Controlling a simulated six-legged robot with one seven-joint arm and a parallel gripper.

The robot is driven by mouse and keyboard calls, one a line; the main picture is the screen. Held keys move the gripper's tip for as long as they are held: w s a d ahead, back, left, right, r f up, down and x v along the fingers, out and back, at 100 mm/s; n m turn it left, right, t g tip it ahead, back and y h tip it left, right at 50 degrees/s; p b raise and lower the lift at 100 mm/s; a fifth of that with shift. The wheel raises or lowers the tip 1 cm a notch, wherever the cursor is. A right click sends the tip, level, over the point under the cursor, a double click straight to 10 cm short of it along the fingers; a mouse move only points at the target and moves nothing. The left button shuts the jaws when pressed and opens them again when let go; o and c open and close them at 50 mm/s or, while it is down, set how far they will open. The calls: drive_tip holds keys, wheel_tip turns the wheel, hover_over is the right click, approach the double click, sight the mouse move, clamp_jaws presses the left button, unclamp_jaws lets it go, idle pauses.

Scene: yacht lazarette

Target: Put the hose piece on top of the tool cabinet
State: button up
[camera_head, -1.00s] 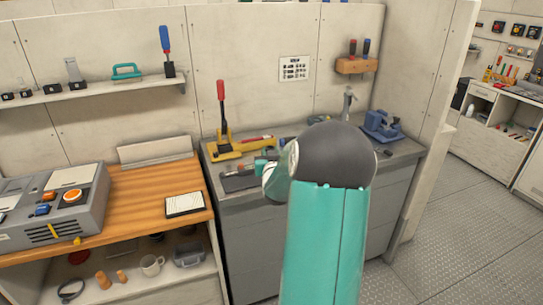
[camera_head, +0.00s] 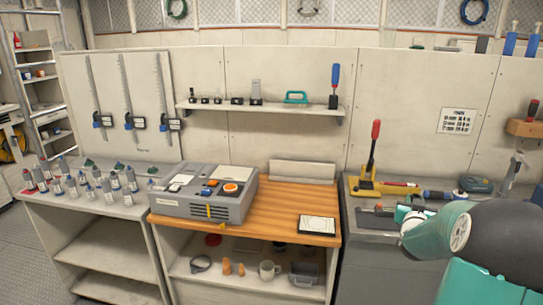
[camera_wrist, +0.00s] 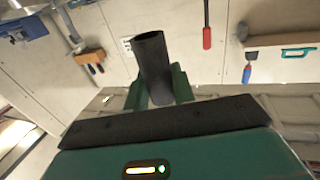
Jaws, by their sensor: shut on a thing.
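The hose piece (camera_wrist: 152,65) is a short, dark, open-ended tube. In the wrist view it stands out between the two green fingers of my gripper (camera_wrist: 157,90), which is shut on it. In the head view my gripper (camera_head: 402,213) is at the right, over the front of a grey cabinet (camera_head: 375,270); I cannot make out the hose piece there. This cabinet, with a metal top full of tools, may be the tool cabinet, but I cannot be sure.
A yellow tool with a red handle (camera_head: 375,185) and other tools crowd the grey top. To the left, a wooden bench (camera_head: 270,222) carries a grey control box (camera_head: 205,197) and a framed pad (camera_head: 318,225).

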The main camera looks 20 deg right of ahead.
drive_tip(key=shift+s+r, duration=0.1)
drive_tip(key=shift+s, duration=0.05)
drive_tip(key=w+a+f+n+t+y, duration=0.1)
drive_tip(key=w+a+f+n+y, duration=0.2)
drive_tip(key=a+f, duration=0.5)
drive_tip(key=w+a+f+n+t+y, duration=0.1)
drive_tip(key=w+a+f+t+y, duration=0.15)
drive_tip(key=w+a, duration=0.7)
drive_tip(key=w+a+f+n+t+y, duration=0.15)
drive_tip(key=a+f, duration=0.45)
drive_tip(key=a, duration=0.8)
drive_tip(key=s+a+f+n+y, duration=0.2)
drive_tip(key=a+f+y, duration=0.15)
drive_tip(key=a, duration=0.55)
drive_tip(key=s+a+f+n+y, duration=0.15)
drive_tip(key=a+f, duration=0.25)
drive_tip(key=a, duration=0.5)
drive_tip(key=s+f, duration=0.4)
drive_tip(key=f, duration=0.2)
drive_tip(key=shift+s+a+f+y, duration=0.25)
drive_tip(key=shift+s+f+y, duration=0.05)
drive_tip(key=shift+s, duration=0.1)
drive_tip(key=shift+d, duration=0.1)
